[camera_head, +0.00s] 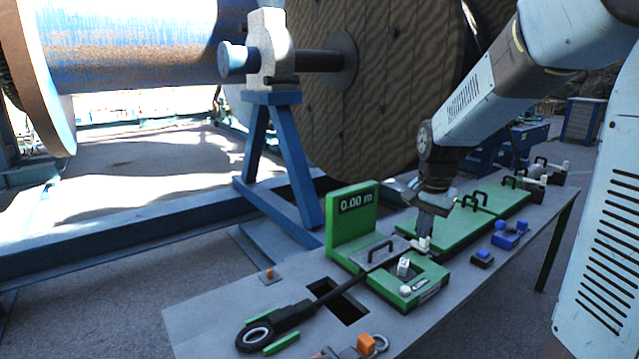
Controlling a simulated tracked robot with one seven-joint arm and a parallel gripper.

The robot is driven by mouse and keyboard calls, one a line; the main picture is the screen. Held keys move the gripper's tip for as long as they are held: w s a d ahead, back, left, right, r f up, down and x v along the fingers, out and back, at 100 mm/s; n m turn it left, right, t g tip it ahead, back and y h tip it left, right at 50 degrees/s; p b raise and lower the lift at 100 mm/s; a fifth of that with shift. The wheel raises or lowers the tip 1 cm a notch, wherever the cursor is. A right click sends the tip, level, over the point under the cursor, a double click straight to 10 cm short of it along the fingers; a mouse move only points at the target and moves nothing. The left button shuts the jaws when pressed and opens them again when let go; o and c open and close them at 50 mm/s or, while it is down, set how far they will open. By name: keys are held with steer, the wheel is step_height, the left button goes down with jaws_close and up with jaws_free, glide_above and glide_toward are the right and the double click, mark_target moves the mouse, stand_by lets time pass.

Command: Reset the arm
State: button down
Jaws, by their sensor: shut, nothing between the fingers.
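My arm comes in from the upper right and bends down over the workbench. My gripper (422,246) points down at the right side of the green measuring device (408,280), close to its grey lid with a black handle. The fingers look shut and hold nothing. Whether the fingertips touch the device cannot be told. The device has an upright green display (353,213) reading 0.00 m. A black cable with a ringed end (257,335) lies on the bench and runs up to the device.
The grey bench (215,311) has a rectangular cut-out (343,306). Green lidded panels (487,207) and small blue parts (508,237) lie farther right. A large wooden reel (400,90) on a blue stand (270,160) rises behind. An orange block (365,343) sits at the front edge.

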steer(key=s+r+n+t, duration=0.2)
steer(key=s+r+n, duration=0.2)
steer(key=s, duration=0.6)
steer(key=s+r+n+t, duration=0.2)
steer(key=s+r+n, duration=0.2)
steer(key=s, duration=0.7)
steer(key=shift+s+a+r, duration=0.25)
steer(key=shift+a+r, duration=0.15)
steer(key=shift+r, duration=0.1)
